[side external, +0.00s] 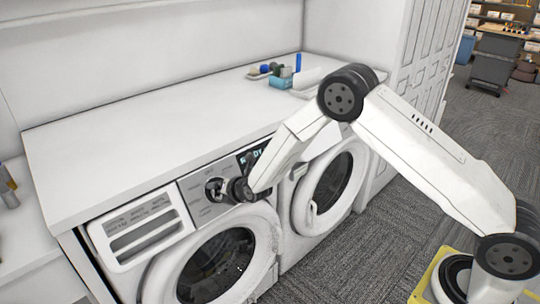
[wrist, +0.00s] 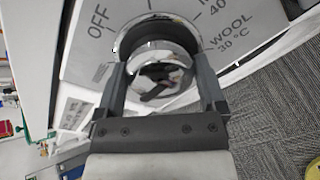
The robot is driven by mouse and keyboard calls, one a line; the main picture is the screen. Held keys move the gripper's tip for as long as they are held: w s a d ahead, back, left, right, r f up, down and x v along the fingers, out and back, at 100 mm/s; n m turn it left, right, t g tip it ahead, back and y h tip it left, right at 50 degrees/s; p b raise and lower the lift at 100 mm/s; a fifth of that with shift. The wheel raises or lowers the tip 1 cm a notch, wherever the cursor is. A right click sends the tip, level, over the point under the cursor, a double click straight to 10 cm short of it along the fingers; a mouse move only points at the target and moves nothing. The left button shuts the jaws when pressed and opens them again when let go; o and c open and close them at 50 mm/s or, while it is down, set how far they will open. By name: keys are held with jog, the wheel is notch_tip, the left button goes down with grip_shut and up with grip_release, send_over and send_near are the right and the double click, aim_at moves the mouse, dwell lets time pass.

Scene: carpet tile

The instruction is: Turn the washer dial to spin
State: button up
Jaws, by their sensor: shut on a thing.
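The washer (side external: 140,240) stands under the white counter at the lower left, with a grey control panel on its upper front. The round silver dial (wrist: 160,60) fills the upper middle of the wrist view; it also shows on the panel in the side external view (side external: 214,187), partly hidden by my gripper. My gripper (wrist: 160,80) is shut on the dial, one finger on each side. The labels "OFF", "40" and "WOOL 30 °C" (wrist: 232,38) show around the dial. A spin label is not readable in either view. Which label the dial points to cannot be told.
A second front-loading machine (side external: 325,185) stands directly right of the washer. The counter top (side external: 150,125) is mostly clear, with a small blue basket (side external: 281,81) and a white tray (side external: 306,84) at its back right. Carpet (side external: 350,250) lies in front.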

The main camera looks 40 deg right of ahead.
jog(key=o, duration=0.9)
jog(key=shift+o, duration=0.2)
jog(key=shift+s+r, duration=0.1)
jog(key=v, duration=0.7)
jog(key=shift+s, duration=0.25)
jog(key=shift+r, duration=0.15)
jog(key=s+d+r+m+g, duration=0.2)
jog(key=s+m+g, duration=0.1)
jog(key=s+m, duration=0.6)
jog(key=s+d+r+m+g, duration=0.2)
jog(key=s+d+m+g, duration=0.1)
jog(key=s+m, duration=0.5)
jog(key=s+d+r+m+g, duration=0.2)
jog(key=s+m+g, duration=0.1)
jog(key=s+m, duration=0.6)
jog(key=shift+s+d+r+m, duration=0.25)
jog(key=shift+s+d+m, duration=0.15)
jog(key=shift+m, duration=0.2)
